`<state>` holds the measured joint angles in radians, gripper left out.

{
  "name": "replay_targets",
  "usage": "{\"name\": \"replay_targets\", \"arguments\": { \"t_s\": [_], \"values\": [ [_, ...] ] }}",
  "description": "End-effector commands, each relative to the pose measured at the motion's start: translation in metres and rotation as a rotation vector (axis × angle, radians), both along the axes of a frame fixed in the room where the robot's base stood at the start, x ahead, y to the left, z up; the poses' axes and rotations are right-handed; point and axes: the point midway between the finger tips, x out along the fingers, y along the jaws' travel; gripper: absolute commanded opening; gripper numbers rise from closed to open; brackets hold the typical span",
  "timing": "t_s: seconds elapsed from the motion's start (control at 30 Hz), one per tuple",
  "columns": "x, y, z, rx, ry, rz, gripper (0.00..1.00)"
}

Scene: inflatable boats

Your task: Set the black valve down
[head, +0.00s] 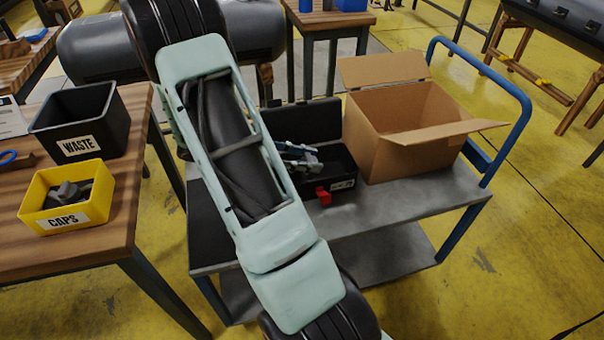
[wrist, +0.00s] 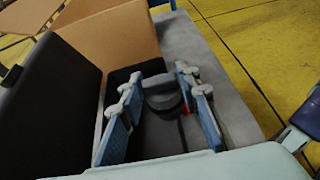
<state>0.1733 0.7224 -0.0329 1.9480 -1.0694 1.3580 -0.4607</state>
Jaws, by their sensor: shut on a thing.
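My gripper (wrist: 160,80) is shut on the black valve (wrist: 164,98), a dark rounded piece between its two blue-grey fingers in the wrist view. In the head view my gripper (head: 303,157) is over an open black case (head: 342,170) on the cart, mostly behind my arm. I cannot make out the valve in the head view. The case has a raised lid (head: 310,122) and a pale label on its front. Whether the valve touches the case floor is not clear.
An open cardboard box (head: 398,132) stands right of the case on the grey cart (head: 425,200). A red piece (head: 323,195) is at the case front. On the left table (head: 118,195) are a WASTE bin (head: 82,122) and a yellow CAPS bin (head: 98,190).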

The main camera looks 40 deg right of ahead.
Motion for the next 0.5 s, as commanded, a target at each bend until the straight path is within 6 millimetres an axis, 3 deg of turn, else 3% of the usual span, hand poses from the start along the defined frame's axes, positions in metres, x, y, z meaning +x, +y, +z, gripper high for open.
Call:
{"name": "replay_targets", "arguments": {
  "t_s": [0.2,0.5],
  "values": [
    [0.031,-0.016,-0.042,0.001,0.000,-0.002,0.06],
    [0.045,-0.023,-0.059,0.000,0.001,-0.002,0.06]
  ]
}}
